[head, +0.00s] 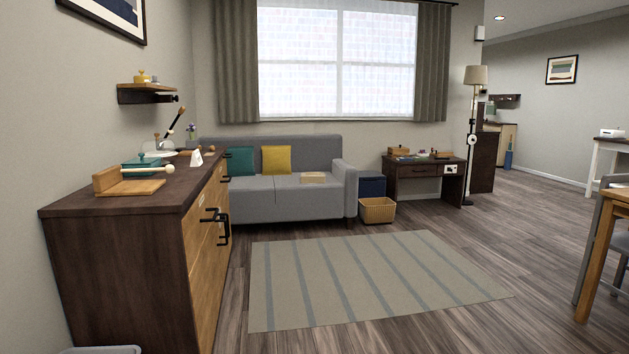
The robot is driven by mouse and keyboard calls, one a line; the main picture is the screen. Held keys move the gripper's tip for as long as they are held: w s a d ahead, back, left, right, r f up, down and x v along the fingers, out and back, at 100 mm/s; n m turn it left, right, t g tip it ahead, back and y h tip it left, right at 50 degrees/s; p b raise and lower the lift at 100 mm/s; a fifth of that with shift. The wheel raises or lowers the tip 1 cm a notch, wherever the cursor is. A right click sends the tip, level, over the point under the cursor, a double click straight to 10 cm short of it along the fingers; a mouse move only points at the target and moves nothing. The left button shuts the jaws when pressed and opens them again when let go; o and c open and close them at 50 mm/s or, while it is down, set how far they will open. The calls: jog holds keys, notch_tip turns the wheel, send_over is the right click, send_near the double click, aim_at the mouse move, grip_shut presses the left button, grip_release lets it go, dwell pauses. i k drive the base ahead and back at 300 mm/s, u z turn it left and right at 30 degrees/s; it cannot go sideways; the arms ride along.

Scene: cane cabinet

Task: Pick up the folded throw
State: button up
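A small beige, flat block-like bundle (313,178) lies on the right part of the grey sofa's (262,202) seat. It looks like the folded throw, but it is too small in the picture to make out folds or cloth. It lies apart from the yellow cushion (276,160) and the teal cushion (240,161) at the sofa's back. My gripper is not in view.
A striped rug (365,277) lies flat before the sofa, with open floor around it. A dark cabinet (120,270) with black handles stands at left. A wicker basket (377,210) stands by the sofa's right end. A wooden table (597,255) and chair edge in at right.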

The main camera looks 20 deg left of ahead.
aim_at(308, 177)
jog(key=u, duration=0.25)
jog(key=i, duration=1.75)
jog(key=u, duration=0.55)
jog(key=i, duration=1.9)
jog(key=u, duration=0.5)
jog(key=i, duration=1.85)
jog(key=u, duration=0.15)
jog(key=i, duration=2)
jog(key=u, duration=0.05)
